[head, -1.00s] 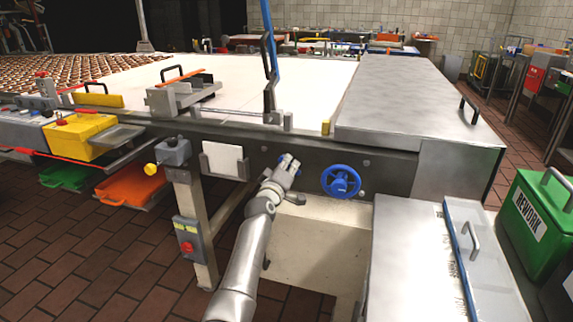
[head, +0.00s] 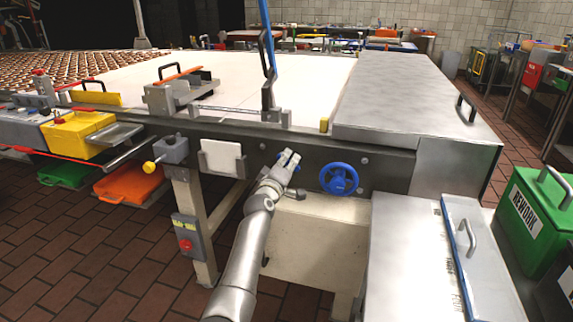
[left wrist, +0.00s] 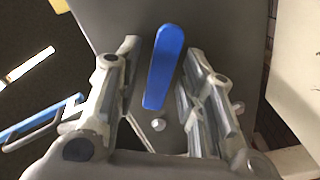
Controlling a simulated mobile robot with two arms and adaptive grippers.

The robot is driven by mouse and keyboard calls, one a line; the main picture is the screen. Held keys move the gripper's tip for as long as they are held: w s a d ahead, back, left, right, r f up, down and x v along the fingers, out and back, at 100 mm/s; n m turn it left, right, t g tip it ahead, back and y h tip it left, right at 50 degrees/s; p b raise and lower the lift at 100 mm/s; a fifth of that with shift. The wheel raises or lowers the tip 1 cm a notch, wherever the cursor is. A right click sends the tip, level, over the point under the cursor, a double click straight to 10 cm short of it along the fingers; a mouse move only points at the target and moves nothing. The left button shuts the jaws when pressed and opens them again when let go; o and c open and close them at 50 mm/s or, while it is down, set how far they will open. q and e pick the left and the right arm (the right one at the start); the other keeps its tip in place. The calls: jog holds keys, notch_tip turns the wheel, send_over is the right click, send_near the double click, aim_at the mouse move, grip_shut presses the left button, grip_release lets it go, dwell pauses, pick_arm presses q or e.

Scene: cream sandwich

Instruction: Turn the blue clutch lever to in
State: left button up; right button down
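The blue clutch lever (left wrist: 163,68) shows in the left wrist view as a long blue handle on a grey metal face, tilted a little. My left gripper (left wrist: 160,85) is open, with one finger on each side of the lever and a visible gap on both sides. In the head view my left gripper (head: 287,160) is at the machine's dark front panel, left of the blue handwheel. There it hides most of the lever; only small bits of blue show. The lever's markings cannot be read. My right gripper is not in view.
The blue handwheel (head: 339,179) sits right of my gripper. A white card in a holder (head: 221,158) and a grey box with a yellow knob (head: 172,150) are to the left. A steel cabinet top (head: 400,260) stands close on the right, beside a green REWORK bin (head: 535,215).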

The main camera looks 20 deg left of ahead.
pick_arm(q)
jog(key=shift+s, duration=0.1)
jog(key=s, duration=0.7)
jog(key=shift+s, duration=0.2)
jog(key=shift+a+f, duration=0.1)
jog(key=shift+a, duration=0.05)
dwell(0.3)
